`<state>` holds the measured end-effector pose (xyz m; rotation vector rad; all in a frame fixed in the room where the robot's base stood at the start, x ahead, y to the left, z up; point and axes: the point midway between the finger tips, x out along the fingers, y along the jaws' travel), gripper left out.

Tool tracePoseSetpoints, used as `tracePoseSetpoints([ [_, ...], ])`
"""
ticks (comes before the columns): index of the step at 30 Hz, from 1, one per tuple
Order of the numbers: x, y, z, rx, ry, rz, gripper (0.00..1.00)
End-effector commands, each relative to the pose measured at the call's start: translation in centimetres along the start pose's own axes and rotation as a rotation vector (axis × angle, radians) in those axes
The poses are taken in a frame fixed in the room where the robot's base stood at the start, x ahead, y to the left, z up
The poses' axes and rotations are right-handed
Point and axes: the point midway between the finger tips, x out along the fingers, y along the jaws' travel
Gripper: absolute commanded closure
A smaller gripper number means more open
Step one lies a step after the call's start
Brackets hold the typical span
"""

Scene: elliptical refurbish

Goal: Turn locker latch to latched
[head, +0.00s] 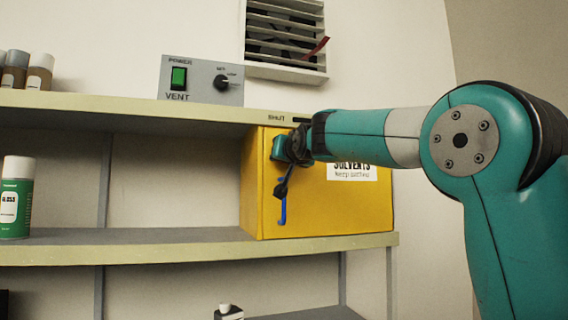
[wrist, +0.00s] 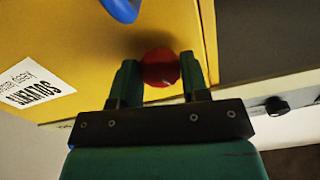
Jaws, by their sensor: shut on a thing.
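The yellow locker (head: 335,208) stands on the middle shelf, with its front face closed as far as I can see. It has a blue handle (head: 283,213) and a white "SOLVENTS" label (head: 352,172). My gripper (head: 278,148) is at the upper left of the locker front. In the wrist view, my gripper (wrist: 158,78) has its two fingers on either side of a round red knob (wrist: 160,66) on the yellow face, apparently the latch. The blue handle also shows in the wrist view (wrist: 122,8). In the head view my gripper hides the knob, and its turn angle cannot be told.
A grey vent panel (head: 201,81) with a green switch stands on the upper shelf (head: 120,108), below a wall vent (head: 286,40). A "SHUT" mark (head: 276,117) is on the shelf edge. A green bottle (head: 16,200) stands at left. The middle shelf (head: 150,245) is clear between.

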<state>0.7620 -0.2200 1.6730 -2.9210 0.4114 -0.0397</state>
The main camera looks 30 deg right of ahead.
Motion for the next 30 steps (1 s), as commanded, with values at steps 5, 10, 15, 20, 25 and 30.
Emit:
tracePoseSetpoints([
  [5, 0.0, 0.1, 0.19, -0.168, 0.002, 0.0, 0.82],
  [10, 0.01, 0.11, 0.17, -0.33, 0.002, 0.0, 0.82],
  [15, 0.02, 0.13, 0.12, -0.491, 0.002, 0.0, 0.82],
  [20, 0.02, 0.14, 0.08, -0.643, 0.001, 0.0, 0.82],
  [25, 0.01, 0.15, 0.04, -0.8, 0.001, 0.0, 0.82],
  [30, 0.0, 0.15, -0.05, -0.941, 0.002, 0.0, 0.82],
])
